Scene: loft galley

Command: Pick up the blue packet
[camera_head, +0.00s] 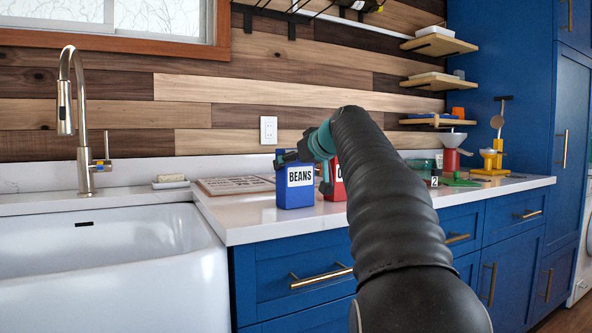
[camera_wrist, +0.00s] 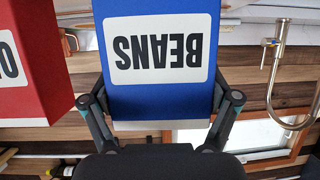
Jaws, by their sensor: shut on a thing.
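The blue packet (camera_head: 295,190) is a boxy pack with a white label reading BEANS. It stands upright at the front of the white counter, right of the sink. My gripper (camera_head: 290,158) is at its top in the head view. In the wrist view the blue packet (camera_wrist: 158,98) appears upside down between the two fingers of my gripper (camera_wrist: 160,105), one at each side. The gripper is shut on it. In the head view the packet's base looks to be on or very near the counter; I cannot tell if it touches.
A red packet (camera_head: 338,188) stands right beside the blue one, partly hidden by my arm; it also shows in the wrist view (camera_wrist: 28,55). A board (camera_head: 235,185) lies behind to the left. The white sink (camera_head: 100,262) is at left. A red-based funnel item (camera_head: 452,155) stands at right.

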